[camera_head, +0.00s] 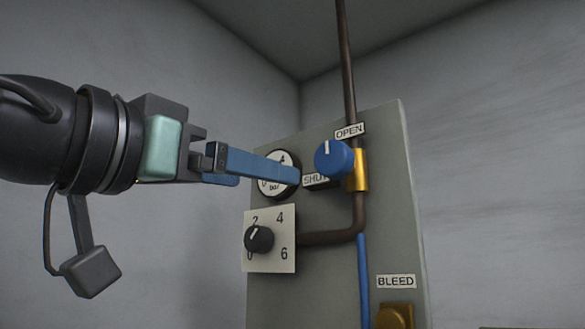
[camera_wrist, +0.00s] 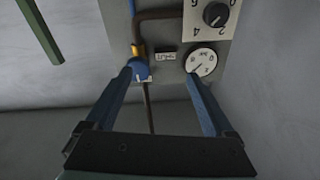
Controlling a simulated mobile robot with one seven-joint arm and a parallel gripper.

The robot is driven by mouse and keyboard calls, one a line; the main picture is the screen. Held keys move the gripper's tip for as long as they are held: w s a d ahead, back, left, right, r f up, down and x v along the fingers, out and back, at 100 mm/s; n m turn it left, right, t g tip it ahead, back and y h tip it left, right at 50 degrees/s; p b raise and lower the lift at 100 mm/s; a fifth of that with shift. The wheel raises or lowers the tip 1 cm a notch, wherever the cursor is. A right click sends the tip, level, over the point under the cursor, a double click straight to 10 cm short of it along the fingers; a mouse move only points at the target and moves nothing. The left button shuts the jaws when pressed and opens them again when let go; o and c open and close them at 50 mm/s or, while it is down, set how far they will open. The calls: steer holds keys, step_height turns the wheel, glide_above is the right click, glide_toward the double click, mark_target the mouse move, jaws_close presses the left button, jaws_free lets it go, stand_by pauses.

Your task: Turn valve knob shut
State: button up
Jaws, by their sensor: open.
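The blue valve knob (camera_head: 333,157) is mounted on a brass valve body (camera_head: 359,170) on the grey panel. Its white mark points upward, roughly toward the OPEN label (camera_head: 350,130) and away from the SHUT label (camera_head: 316,181), which is partly hidden. My gripper (camera_head: 292,175) is open and empty, with long blue fingers reaching from the left to just short of the knob. In the wrist view, the knob (camera_wrist: 142,73) shows beside the tip of the left finger. The gripper (camera_wrist: 160,78) is not around the knob; contact cannot be told.
A pressure gauge (camera_head: 279,172) is partly behind my fingers. A black dial knob (camera_head: 259,238) on a white numbered plate (camera_head: 283,255) sits below it. A brown pipe (camera_head: 347,60) runs up past the valve. A BLEED label (camera_head: 396,282) and brass fitting (camera_head: 394,317) are lower right.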

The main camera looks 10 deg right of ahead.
mark_target(327, 155)
steer(key=s+r+m+g+p, duration=0.1)
steer(key=s+r+g, duration=0.2)
steer(key=s+r, duration=0.1)
steer(key=p+x, duration=0.1)
steer(key=x, duration=0.3)
steer(key=p+x, duration=0.2)
steer(key=x, duration=0.2)
steer(key=p+x, duration=0.2)
steer(key=x, duration=0.2)
steer(key=shift+w+d+r, duration=0.15)
steer(key=shift+w+r, duration=0.05)
steer(key=shift+r, duration=0.1)
steer(key=shift+w+d+f+p, duration=0.1)
steer(key=shift+w+d+p, duration=0.2)
steer(key=shift+d, duration=0.1)
steer(key=c, duration=1.4)
